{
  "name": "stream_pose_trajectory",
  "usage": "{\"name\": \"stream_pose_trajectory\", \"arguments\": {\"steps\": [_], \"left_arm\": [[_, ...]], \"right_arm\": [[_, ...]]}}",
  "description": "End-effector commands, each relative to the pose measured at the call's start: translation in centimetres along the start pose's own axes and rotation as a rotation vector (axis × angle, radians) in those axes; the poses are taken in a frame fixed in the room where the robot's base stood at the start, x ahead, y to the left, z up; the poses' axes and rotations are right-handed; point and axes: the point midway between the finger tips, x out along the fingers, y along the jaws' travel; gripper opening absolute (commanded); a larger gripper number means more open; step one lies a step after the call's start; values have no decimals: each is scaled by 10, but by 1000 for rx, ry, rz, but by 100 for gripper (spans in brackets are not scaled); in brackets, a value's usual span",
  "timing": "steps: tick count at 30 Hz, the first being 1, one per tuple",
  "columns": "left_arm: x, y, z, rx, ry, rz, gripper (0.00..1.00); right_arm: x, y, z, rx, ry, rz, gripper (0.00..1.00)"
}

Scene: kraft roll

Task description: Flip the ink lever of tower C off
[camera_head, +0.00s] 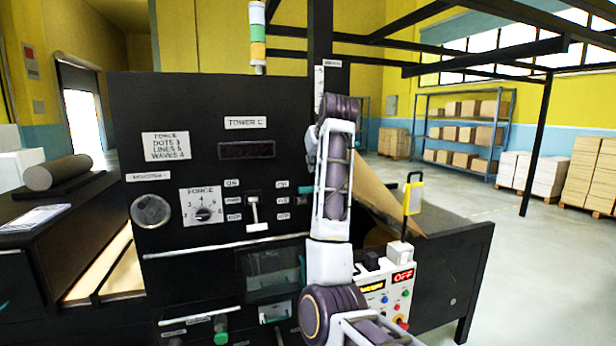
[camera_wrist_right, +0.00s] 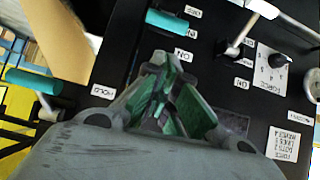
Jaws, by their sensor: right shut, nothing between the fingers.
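The black panel of tower C (camera_head: 180,105) fills the middle of the head view, with a TOWER C plate (camera_head: 246,122). A lever with a white handle (camera_head: 255,212) hangs down beside the POWER label. To its right is another ON/OFF label column (camera_head: 282,200), its lever partly behind my right arm. In the wrist view, which looks upside down, a teal handle (camera_wrist_right: 170,23) stands just beyond my right gripper (camera_wrist_right: 163,82), beside an ON label (camera_wrist_right: 182,55). The gripper is shut and empty; contact cannot be told. My left gripper is not in view.
The FORCE dial (camera_head: 204,214) and a round knob (camera_head: 151,210) sit left of the levers. Open floor lies further right.

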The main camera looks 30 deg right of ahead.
Motion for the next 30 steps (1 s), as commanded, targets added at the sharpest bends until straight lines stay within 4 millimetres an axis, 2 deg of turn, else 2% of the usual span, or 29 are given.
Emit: {"name": "stream_pose_trajectory", "arguments": {"steps": [3, 11, 23, 30], "left_arm": [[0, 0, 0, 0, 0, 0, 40], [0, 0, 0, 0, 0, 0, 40], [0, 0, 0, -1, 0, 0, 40], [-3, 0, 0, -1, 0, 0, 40]], "right_arm": [[-14, 3, -14, 8, 13, -10, 0], [-28, 6, -27, 16, 25, -22, 0], [-29, 6, -28, 16, 25, -23, 0], [-21, 6, -28, 16, 22, -23, 0]]}}
